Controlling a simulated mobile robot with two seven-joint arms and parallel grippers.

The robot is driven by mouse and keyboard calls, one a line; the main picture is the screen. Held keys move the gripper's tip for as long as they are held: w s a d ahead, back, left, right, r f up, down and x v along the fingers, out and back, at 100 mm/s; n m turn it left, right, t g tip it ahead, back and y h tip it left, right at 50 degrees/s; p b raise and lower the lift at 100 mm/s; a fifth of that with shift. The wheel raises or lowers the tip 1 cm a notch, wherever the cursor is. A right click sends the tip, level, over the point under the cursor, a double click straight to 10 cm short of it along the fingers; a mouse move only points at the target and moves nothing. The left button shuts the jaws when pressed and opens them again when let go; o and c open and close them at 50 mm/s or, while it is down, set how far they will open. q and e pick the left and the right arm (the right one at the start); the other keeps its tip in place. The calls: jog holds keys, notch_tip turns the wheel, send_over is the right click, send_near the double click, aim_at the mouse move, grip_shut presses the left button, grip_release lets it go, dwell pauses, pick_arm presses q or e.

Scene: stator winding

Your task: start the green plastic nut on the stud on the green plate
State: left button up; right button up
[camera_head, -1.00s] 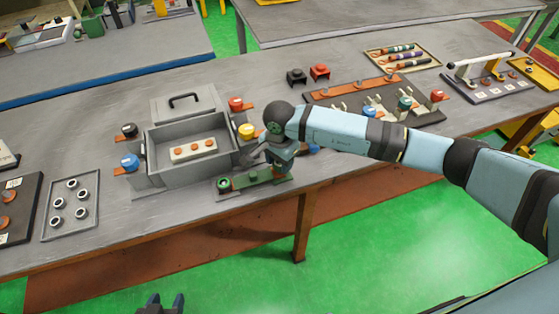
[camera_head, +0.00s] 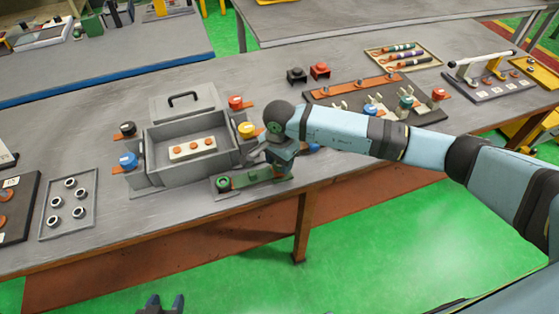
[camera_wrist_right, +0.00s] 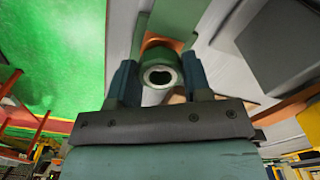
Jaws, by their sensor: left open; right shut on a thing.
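The green plate (camera_head: 253,180) lies along the front edge of the bench, with a round green piece (camera_head: 223,183) at its left end. My right gripper (camera_wrist_right: 160,76) is shut on the green plastic nut (camera_wrist_right: 156,55), whose pale ring-shaped end faces the right wrist camera. In the head view my right wrist hangs over the right part of the plate and hides the fingertips. The stud is not clearly visible, and I cannot tell whether the nut touches it. My left gripper (camera_head: 162,305) is open and empty at the bottom edge, away from the bench.
A grey box (camera_head: 190,150) stands just behind the plate, with red, yellow, black and blue caps beside it. A tray of rings (camera_head: 68,205) lies at the left. A dark fixture (camera_head: 385,105) with copper strips is at the right.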

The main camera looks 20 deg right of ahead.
jog(key=shift+s+f+b, duration=0.1)
jog(key=shift+f+b, duration=0.45)
jog(key=shift+b, duration=0.3)
dwell(1.6)
jog(key=m, duration=0.6)
jog(key=shift+f, duration=0.1)
jog(key=o, duration=0.9)
jog(key=shift+r, duration=0.2)
jog(key=shift+r+p, duration=1.7)
jog(key=shift+r, duration=1.8)
